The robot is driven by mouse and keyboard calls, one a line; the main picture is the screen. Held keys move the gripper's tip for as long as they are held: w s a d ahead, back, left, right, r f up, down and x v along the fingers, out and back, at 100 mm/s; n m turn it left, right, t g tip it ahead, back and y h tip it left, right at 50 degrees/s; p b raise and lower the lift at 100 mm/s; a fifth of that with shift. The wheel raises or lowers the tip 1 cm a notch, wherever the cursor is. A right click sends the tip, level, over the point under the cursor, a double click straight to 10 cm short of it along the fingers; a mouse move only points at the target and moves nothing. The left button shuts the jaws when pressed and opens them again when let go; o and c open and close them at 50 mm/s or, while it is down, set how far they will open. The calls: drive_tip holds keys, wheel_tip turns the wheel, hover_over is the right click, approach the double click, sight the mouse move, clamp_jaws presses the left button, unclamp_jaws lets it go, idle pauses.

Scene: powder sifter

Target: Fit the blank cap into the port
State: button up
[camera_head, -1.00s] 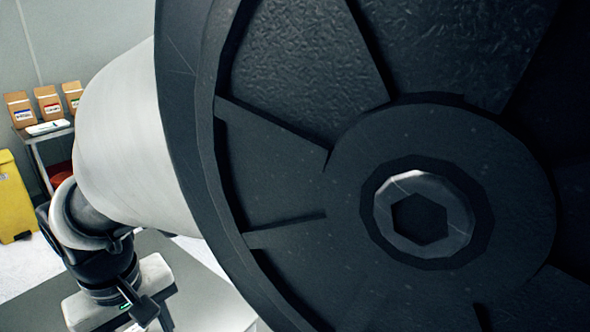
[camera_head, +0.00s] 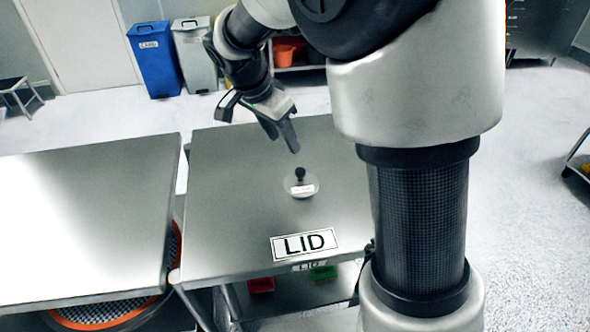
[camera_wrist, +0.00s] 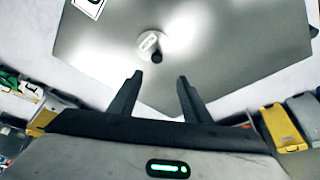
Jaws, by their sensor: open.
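The blank cap (camera_head: 302,187) is a pale round disc with a black knob on top and a small label. It lies on the bare steel table near its middle, behind the LID sign. It also shows in the wrist view (camera_wrist: 149,44), beyond my fingertips. My gripper (camera_head: 282,137) is open and empty, above the table and behind the cap, apart from it. In the wrist view my two fingers (camera_wrist: 160,78) are spread with a clear gap. I cannot make out the port in these frames.
The steel table (camera_head: 225,190) carries a LID sign (camera_head: 304,244) at its front edge. A second steel surface (camera_head: 75,225) stands close on the left, with an orange-rimmed round thing (camera_head: 115,318) below it. Red (camera_head: 261,285) and green (camera_head: 324,272) bins sit under the table.

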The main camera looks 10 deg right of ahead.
drive_tip(key=b, duration=0.1)
hover_over(300, 170)
drive_tip(key=a, duration=0.2)
drive_tip(key=f, duration=0.5)
drive_tip(key=s+f, duration=0.1)
drive_tip(key=f, duration=0.1)
drive_tip(key=shift+a+f, duration=0.2)
drive_tip(key=shift+f, duration=0.05)
drive_tip(key=x, duration=0.1)
drive_tip(key=b+x, duration=0.1)
drive_tip(key=x, duration=0.3)
drive_tip(key=shift+s+d+f, duration=0.1)
drive_tip(key=shift+s+f, duration=0.05)
drive_tip(key=shift+s, duration=0.15)
clamp_jaws()
